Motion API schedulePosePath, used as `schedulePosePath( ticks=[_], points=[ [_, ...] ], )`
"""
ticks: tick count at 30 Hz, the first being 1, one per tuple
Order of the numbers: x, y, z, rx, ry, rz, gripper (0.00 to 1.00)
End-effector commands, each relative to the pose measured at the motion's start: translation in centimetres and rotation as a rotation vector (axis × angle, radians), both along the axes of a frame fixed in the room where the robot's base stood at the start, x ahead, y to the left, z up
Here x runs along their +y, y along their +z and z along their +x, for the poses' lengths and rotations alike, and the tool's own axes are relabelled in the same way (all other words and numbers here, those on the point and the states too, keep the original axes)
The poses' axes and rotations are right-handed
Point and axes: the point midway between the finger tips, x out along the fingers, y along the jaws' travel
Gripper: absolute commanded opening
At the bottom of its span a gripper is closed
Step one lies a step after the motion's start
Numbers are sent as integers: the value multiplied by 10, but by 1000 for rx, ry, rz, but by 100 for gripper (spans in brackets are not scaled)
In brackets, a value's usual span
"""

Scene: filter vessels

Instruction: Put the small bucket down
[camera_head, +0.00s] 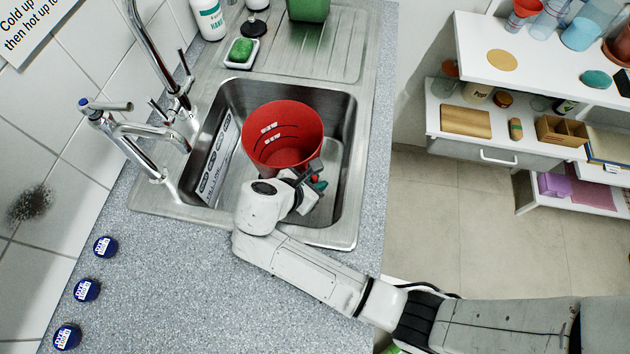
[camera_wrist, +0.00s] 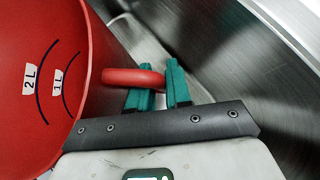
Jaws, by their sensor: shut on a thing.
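The small bucket (camera_head: 283,138) is red, with dark level marks and white labels on its inside wall. In the head view it is in or just above the steel sink basin (camera_head: 343,150); I cannot tell whether its base touches the bottom. In the wrist view the bucket (camera_wrist: 40,85) fills the left side, with its "2 L" and "1 L" marks showing. My gripper (camera_wrist: 155,85) has green fingers shut on the bucket's red handle (camera_wrist: 128,78). In the head view my gripper (camera_head: 316,180) is at the bucket's lower right side. The bucket's underside is hidden.
Taps (camera_head: 130,130) stand left of the sink. A green sponge in a dish (camera_head: 240,52) and a green container (camera_head: 308,9) sit beyond it. Blue tins (camera_head: 87,290) line the counter's left. The counter (camera_head: 190,290) near the sink is clear. Shelves (camera_head: 510,145) stand at right.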

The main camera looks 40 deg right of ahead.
Motion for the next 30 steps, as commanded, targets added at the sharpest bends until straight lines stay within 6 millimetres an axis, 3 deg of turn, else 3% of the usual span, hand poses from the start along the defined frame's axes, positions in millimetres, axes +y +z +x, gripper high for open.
schedulePosePath(
  ticks=[22,23,30],
  points=[
    [0,-8,1,-1,1,0,0],
    [0,-7,1,-1,1,0,21],
    [0,-7,0,-1,1,0,44]
  ],
)
